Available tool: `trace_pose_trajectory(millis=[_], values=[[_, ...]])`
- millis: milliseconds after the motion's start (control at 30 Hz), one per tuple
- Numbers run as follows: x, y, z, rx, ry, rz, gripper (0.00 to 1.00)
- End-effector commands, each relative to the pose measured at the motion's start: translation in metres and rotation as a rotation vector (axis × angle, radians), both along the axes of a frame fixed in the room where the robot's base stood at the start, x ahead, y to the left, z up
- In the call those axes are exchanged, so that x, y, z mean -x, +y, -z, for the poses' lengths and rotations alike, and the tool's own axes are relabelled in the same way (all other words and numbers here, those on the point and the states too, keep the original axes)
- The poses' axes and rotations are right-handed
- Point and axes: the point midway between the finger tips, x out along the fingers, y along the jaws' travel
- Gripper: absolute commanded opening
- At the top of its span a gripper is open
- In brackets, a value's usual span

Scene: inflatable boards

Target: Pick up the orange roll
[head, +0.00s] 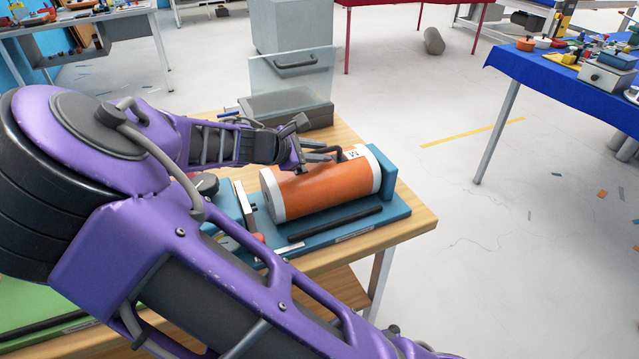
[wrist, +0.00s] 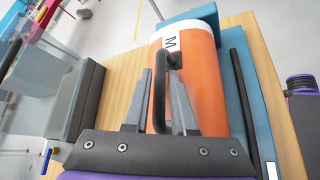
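The orange roll (head: 325,190) has white end bands and a label marked "M". It lies on its side in a blue cradle (head: 393,208) on a wooden table. It also fills the middle of the wrist view (wrist: 200,75). A dark bar handle (wrist: 159,100) stands up from its top. My gripper (head: 322,152) is over the roll at this handle. In the wrist view my gripper (wrist: 161,78) has its two fingers apart, one on each side of the handle. Whether either finger touches the handle is unclear.
A grey box with a clear upright panel (head: 290,75) stands behind the roll on the wooden table (head: 413,222). A black rod (head: 335,222) lies along the cradle's front. A blue-covered table (head: 560,85) with small items is at right. The floor between is mostly clear.

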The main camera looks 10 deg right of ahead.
Motion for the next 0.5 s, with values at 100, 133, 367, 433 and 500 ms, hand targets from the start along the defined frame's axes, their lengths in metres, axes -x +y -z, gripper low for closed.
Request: trace_pose_trajectory(millis=[100,133,367,433,500], values=[[-0.0015,-0.0021,0.0013,0.0,0.0,0.0,0.25],[-0.0014,-0.002,0.0011,0.0,-0.001,-0.001,0.25],[-0.0013,-0.0017,0.001,-0.001,-0.001,-0.001,0.05],[-0.0014,-0.0017,0.0009,-0.001,-0.001,-0.001,0.0],[-0.0013,-0.0015,0.001,-0.001,-0.001,-0.001,0.0]])
